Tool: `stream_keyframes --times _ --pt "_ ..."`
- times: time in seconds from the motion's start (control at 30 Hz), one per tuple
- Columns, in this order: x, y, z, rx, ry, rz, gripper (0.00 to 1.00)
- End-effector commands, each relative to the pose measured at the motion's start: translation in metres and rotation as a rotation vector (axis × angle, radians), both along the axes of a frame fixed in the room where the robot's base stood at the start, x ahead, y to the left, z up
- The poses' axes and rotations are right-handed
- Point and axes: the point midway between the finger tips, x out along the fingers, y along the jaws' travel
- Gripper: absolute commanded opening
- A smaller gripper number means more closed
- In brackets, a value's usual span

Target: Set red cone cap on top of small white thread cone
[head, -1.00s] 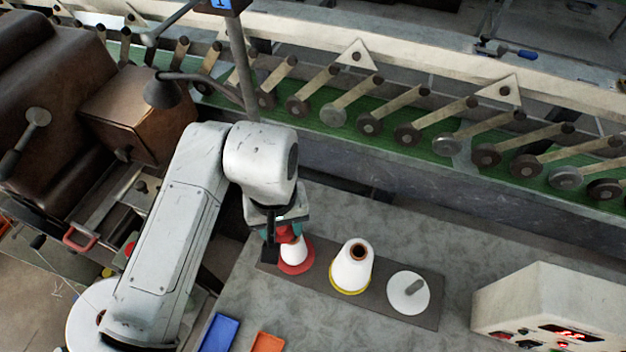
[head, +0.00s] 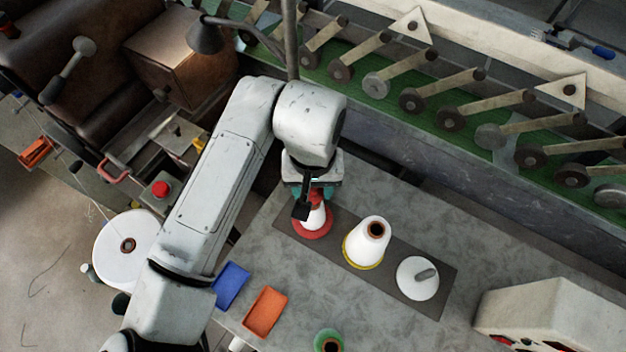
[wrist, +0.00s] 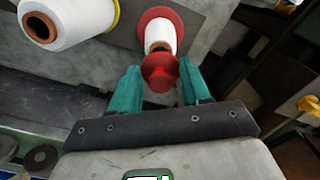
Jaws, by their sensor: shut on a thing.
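The small white thread cone (head: 315,217) stands upright on a red base at the left end of a dark strip on the table. It also shows in the wrist view (wrist: 164,36), with part of its brown core top visible. My gripper (wrist: 160,75) has its teal fingers shut on the red cone cap (wrist: 160,70). In the head view the cap (head: 320,195) is partly hidden by my gripper and shows just above the cone's top. In the wrist view the cap overlaps the cone's near end; I cannot tell whether they touch.
A larger white cone (head: 369,240) with a yellow base and a white disc with a grey peg (head: 418,278) stand right along the dark strip (head: 395,275). A blue tray (head: 231,285), an orange tray (head: 265,311) and a green spool (head: 328,341) lie nearer the front.

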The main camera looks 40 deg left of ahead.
Motion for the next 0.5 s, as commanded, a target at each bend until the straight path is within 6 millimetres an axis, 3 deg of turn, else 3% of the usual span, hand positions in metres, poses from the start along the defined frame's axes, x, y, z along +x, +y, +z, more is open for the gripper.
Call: stream_keyframes --times 0.5 --pt "0.000 0.000 -0.030 -0.001 0.000 0.000 0.19"
